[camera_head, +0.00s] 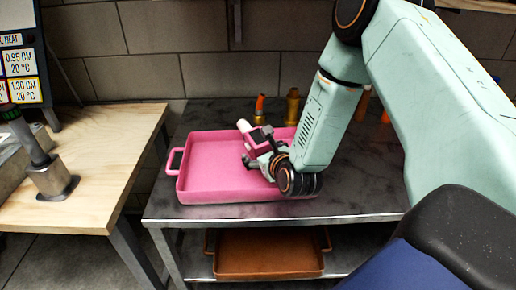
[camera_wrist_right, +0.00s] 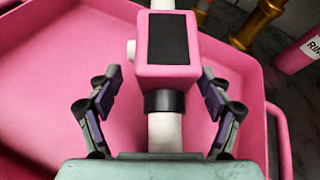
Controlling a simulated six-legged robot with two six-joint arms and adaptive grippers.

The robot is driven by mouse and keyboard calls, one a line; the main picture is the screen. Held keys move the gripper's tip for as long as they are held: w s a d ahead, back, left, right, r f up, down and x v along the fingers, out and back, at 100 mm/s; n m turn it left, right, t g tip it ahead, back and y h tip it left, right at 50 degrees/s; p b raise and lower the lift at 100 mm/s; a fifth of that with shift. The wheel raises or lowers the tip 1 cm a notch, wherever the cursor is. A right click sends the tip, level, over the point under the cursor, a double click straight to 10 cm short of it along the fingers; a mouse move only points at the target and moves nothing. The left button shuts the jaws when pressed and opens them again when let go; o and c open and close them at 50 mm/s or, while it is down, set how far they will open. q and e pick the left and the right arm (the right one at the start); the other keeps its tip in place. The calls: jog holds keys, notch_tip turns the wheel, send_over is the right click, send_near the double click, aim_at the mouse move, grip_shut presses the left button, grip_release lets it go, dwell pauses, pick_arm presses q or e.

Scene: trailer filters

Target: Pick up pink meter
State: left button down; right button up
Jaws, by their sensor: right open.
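The pink meter (camera_wrist_right: 167,62) has a dark screen, a white knob on its left side and a white stem with a black collar. In the head view the meter (camera_head: 257,136) shows over the pink tray (camera_head: 185,184), partly hidden by my right gripper (camera_head: 258,158). In the wrist view my right gripper (camera_wrist_right: 158,84) is open, with its fingers on either side of the meter's lower body and visible gaps at both sides. Whether the meter rests on the tray floor is unclear. My left gripper is not in view.
The tray sits on a dark metal table (camera_head: 165,203). Brass and orange fittings (camera_head: 292,106) stand behind it. A brown tray (camera_head: 268,255) is on the shelf below. A wooden table (camera_head: 100,150) stands at left, with a grey metal fixture (camera_head: 52,178). A pink cylinder (camera_wrist_right: 300,52) stands outside the tray.

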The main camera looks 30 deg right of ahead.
aim_at(264, 151)
jog(key=shift+w+d+f, duration=0.15)
jog(key=shift+w+d, duration=0.15)
jog(key=shift+w, duration=0.2)
jog(key=shift+w+d+f, duration=0.15)
jog(key=shift+w+d, duration=0.15)
jog(key=shift+w, duration=0.2)
jog(key=shift+w+f, duration=0.25)
jog(key=shift+w, duration=0.3)
jog(key=shift+s+r, duration=0.2)
jog(key=shift+s, duration=0.1)
jog(key=c, duration=0.5)
jog(key=shift+w+f, duration=0.15)
jog(key=shift+w, duration=0.05)
jog(key=c, duration=0.5)
jog(key=shift+s, duration=0.15)
jog(key=c, duration=0.4)
jog(key=shift+c, duration=0.7)
